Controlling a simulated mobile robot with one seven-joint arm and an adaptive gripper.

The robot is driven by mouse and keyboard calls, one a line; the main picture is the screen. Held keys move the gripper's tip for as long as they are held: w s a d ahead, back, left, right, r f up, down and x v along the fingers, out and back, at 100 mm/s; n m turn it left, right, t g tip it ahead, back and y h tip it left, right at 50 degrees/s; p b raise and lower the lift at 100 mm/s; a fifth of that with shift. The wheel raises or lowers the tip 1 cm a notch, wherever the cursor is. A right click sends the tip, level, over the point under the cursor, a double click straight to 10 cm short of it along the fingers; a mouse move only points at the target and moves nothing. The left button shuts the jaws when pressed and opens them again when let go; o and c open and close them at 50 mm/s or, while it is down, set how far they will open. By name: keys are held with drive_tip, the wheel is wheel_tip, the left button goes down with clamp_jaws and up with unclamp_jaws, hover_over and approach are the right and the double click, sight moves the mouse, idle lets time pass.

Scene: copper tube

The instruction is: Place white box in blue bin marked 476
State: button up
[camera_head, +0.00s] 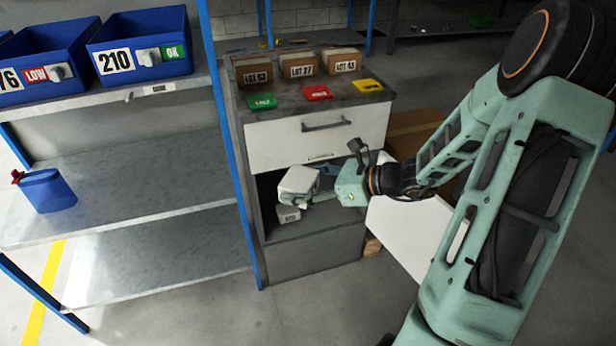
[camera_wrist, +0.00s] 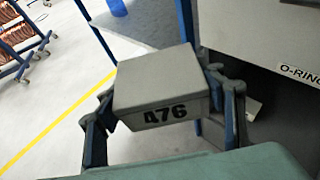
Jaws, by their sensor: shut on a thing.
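A white-grey box (camera_head: 298,181) is held in my gripper (camera_head: 318,192) in front of the open cabinet compartment. In the wrist view the box (camera_wrist: 155,75) shows the number 476 on its near side, with a finger of my gripper (camera_wrist: 162,92) on each side. The box looks slightly tilted there. A blue bin (camera_head: 50,48) stands on the upper shelf at the far left. Its label is cut by the picture edge and shows "76" beside a red LOW tag. A second blue bin (camera_head: 145,45), marked 210 with a green OK tag, stands to its right.
A blue rack post (camera_head: 232,140) stands between the shelves and the cabinet (camera_head: 318,138). The cabinet door (camera_head: 412,228) hangs open. Another pale box (camera_head: 288,214) is inside. A blue jug (camera_head: 46,190) stands on the middle shelf (camera_head: 140,180).

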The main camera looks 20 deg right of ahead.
sight(296, 186)
wheel_tip(296, 186, up, 16)
drive_tip(key=s+a+p, duration=0.1)
drive_tip(key=s+p, duration=0.1)
drive_tip(key=p, duration=2.1)
drive_tip(key=shift+s+r+p, duration=0.2)
drive_tip(key=shift+r+p, duration=0.05)
drive_tip(key=shift+p, duration=0.15)
drive_tip(key=shift+a, duration=0.2)
